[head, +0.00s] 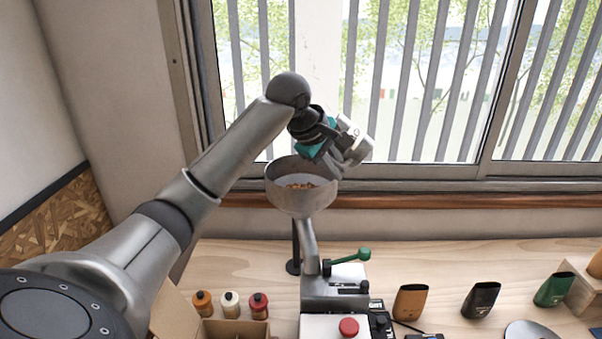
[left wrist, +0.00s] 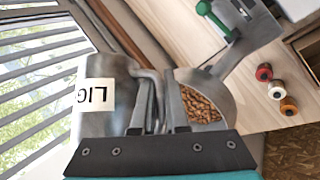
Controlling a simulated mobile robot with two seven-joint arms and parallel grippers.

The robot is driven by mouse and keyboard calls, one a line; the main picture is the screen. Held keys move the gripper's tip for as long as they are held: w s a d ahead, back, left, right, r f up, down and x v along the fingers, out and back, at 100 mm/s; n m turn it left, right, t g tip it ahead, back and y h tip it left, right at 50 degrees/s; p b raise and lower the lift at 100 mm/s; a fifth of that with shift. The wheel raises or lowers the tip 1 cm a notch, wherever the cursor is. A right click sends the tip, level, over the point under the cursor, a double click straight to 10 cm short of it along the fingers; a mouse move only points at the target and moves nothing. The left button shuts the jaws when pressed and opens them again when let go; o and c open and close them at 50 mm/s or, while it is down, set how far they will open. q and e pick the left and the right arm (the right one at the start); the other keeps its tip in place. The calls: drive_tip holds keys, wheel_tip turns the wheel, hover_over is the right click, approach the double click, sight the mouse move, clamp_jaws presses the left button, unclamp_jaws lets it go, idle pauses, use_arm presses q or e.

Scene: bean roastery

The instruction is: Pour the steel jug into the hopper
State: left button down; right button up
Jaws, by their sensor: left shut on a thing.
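The steel jug (head: 356,146) is tilted above the right rear side of the hopper. In the left wrist view the jug (left wrist: 105,112) shows a white label with dark letters; its inside is hidden. My left gripper (head: 327,150) is shut on the jug's handle, and its fingers (left wrist: 158,118) show at the handle in the left wrist view. The hopper (head: 292,197) is a round metal funnel on the grinder, with brown beans (head: 300,186) inside. The beans also show in the left wrist view (left wrist: 199,105). I see no falling beans. My right gripper is out of view.
The grinder (head: 333,290) has a green-handled lever (head: 350,257) and a red button (head: 348,326). Several small capped bottles (head: 230,304) stand left of it. Orange, black and green pouches (head: 481,299) stand right. The window (head: 440,90) is close behind the jug.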

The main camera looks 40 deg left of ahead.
use_arm(q)
drive_tip(key=g+y, duration=0.1)
drive_tip(key=y, duration=0.1)
drive_tip(key=m+g+y, duration=0.1)
drive_tip(key=y, duration=0.1)
drive_tip(key=g+y, duration=0.1)
drive_tip(key=shift+a+f+m+y, duration=0.15)
drive_tip(key=shift+f+m+y, duration=0.15)
drive_tip(key=shift+y, duration=0.6)
drive_tip(key=shift+a+r+g+y, duration=0.1)
drive_tip(key=shift+r+g+y, duration=0.1)
drive_tip(key=shift+g+y, duration=0.9)
idle(1.2)
